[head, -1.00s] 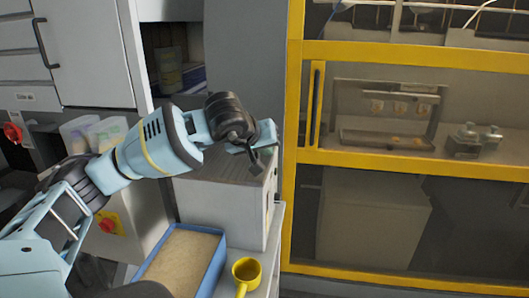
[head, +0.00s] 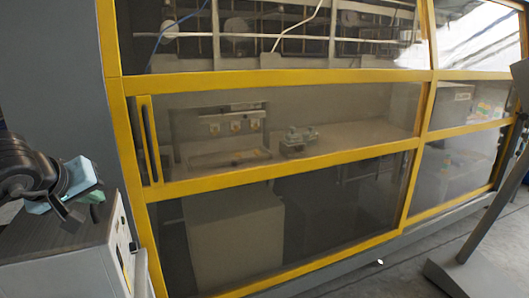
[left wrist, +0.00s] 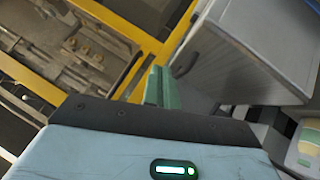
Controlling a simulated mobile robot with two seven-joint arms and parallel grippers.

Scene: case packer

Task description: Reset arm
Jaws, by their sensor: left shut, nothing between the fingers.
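My left gripper (head: 84,204) is at the left edge of the head view, above the grey box-shaped machine with the dark top (head: 72,262). In the left wrist view its green fingers (left wrist: 155,87) are together, with nothing between them. I cannot tell whether the gripper touches the machine's top. Most of my left arm is outside the head view. My right gripper is in neither view.
A large case packer with a yellow frame (head: 300,174) and clear panels fills the middle. Metal fittings (head: 299,141) show behind its panel. A grey cabinet wall (head: 58,75) stands at left. Open floor (head: 400,275) lies at lower right.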

